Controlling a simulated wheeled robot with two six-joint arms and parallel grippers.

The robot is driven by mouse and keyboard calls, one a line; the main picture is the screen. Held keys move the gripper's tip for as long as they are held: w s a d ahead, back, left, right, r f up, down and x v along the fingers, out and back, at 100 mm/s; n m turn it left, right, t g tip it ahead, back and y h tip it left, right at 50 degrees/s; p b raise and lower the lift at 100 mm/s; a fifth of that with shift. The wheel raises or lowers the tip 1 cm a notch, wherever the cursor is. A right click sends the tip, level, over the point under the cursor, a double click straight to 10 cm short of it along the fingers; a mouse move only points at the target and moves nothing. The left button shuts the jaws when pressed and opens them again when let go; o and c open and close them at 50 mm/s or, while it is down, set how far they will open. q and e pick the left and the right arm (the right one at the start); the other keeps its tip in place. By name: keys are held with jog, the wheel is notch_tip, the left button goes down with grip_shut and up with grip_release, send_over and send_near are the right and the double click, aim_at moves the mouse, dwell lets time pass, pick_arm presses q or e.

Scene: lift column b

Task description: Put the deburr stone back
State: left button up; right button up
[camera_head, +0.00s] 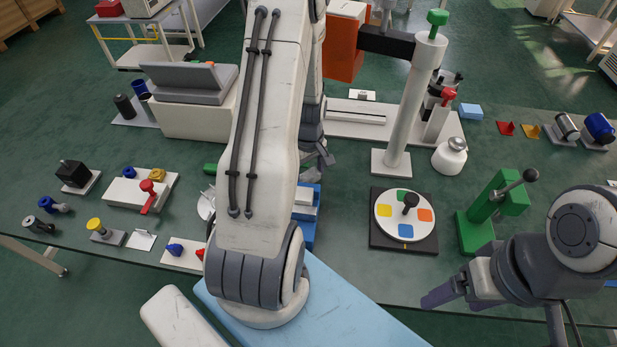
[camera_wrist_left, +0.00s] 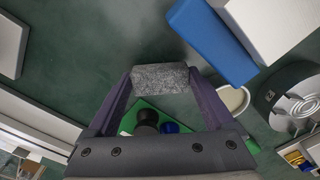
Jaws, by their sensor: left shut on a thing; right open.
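The deburr stone (camera_wrist_left: 160,77) is a grey speckled block, seen in the left wrist view between the fingertips of my left gripper (camera_wrist_left: 160,84). The gripper is shut on it, and the stone lies crosswise, above the surface as far as I can see. My right gripper (camera_head: 458,288) is open and empty at the front right.
A turntable with coloured squares (camera_head: 404,216) stands right of the blue tray. A green press (camera_head: 476,233) stands near my right gripper. A grey post (camera_head: 412,110) and a white jar (camera_head: 450,157) stand behind. Several small fixtures, including a red-handled clamp (camera_head: 148,195), fill the left side.

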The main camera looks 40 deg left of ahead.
pick_arm(q)
jog(key=shift+f, duration=0.75)
jog(key=shift+f, duration=0.2)
jog(key=o, duration=1.5)
jog(key=shift+r, duration=0.1)
